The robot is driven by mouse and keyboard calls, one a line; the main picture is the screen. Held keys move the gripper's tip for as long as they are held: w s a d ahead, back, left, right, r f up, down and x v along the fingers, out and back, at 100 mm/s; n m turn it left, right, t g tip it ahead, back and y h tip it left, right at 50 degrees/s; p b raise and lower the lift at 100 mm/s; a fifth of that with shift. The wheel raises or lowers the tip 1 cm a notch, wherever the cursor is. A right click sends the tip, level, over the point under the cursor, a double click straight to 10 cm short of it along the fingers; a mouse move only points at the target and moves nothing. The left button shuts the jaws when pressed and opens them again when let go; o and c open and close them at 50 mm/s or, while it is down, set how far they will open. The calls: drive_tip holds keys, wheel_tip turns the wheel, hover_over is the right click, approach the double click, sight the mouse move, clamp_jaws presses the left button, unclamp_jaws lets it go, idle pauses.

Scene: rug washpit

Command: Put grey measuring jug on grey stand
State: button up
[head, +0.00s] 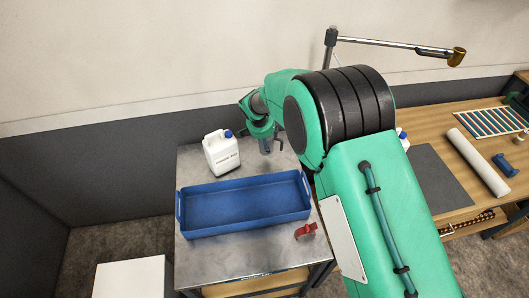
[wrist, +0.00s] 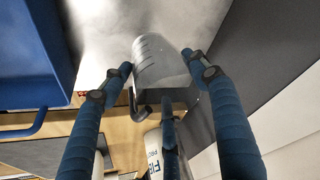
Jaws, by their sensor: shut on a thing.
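The grey measuring jug (wrist: 158,62), pale with dark graduation lines on its side, is between the fingertips of my gripper (wrist: 160,72) in the wrist view. The fingers are shut on it. In the head view my gripper (head: 266,142) is over the back right part of the metal table, right of the white canister. The jug is too small and hidden there to make out clearly, and I cannot tell whether it touches the table. I cannot make out a grey stand in either view.
A blue tray (head: 243,226) fills the middle of the metal table (head: 245,263). A white canister (head: 221,153) stands behind it, and a red object (head: 305,231) lies at front right. The wooden bench at right holds a grey mat (head: 440,180) and a white roll (head: 477,162).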

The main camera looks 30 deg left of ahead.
drive_tip(key=shift+f, duration=0.65)
drive_tip(key=shift+c, duration=0.2)
drive_tip(key=shift+f+b, duration=0.3)
drive_tip(key=shift+f, duration=1.55)
drive_tip(key=shift+f, duration=0.15)
drive_tip(key=o, duration=1.2)
drive_tip(key=p+v, duration=0.1)
drive_tip(key=v, duration=1.1)
